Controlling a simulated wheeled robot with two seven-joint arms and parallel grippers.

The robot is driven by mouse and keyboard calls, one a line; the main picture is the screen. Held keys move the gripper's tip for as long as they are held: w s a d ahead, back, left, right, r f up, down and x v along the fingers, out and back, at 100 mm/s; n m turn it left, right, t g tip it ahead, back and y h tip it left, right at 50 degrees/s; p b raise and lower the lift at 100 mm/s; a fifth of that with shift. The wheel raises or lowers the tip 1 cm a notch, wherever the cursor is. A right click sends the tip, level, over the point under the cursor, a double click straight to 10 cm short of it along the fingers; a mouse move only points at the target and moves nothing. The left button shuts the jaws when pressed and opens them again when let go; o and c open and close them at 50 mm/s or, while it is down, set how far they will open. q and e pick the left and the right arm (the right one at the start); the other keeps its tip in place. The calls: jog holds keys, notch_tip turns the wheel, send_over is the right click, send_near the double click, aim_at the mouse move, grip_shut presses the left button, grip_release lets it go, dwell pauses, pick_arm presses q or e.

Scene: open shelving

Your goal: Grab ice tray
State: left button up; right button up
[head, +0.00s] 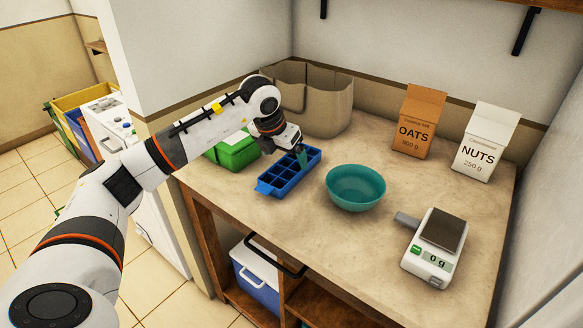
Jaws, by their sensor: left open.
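The blue ice tray (270,188) lies flat on the counter, left of a teal bowl, with its compartments facing up. My left gripper (301,159) reaches in from the left, pointing down at the tray's far right end. My right gripper is not in view.
The teal bowl (356,187) stands close right of the tray. A green box (236,152) is left, a beige bin (325,105) behind. Oats (413,125) and nuts (483,145) cartons stand at the back right, a scale (432,262) in front. The counter's front middle is clear.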

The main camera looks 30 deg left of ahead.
aim_at(288, 166)
pick_arm(q)
jog(key=x, duration=0.5)
jog(key=shift+w+a+p, duration=0.1)
jog(key=shift+a+p, duration=0.1)
jog(key=shift+p, duration=0.2)
jog(key=shift+w+f, duration=0.15)
jog(key=shift+f, duration=0.1)
jog(key=shift+r, duration=0.1)
jog(key=c, duration=1.3)
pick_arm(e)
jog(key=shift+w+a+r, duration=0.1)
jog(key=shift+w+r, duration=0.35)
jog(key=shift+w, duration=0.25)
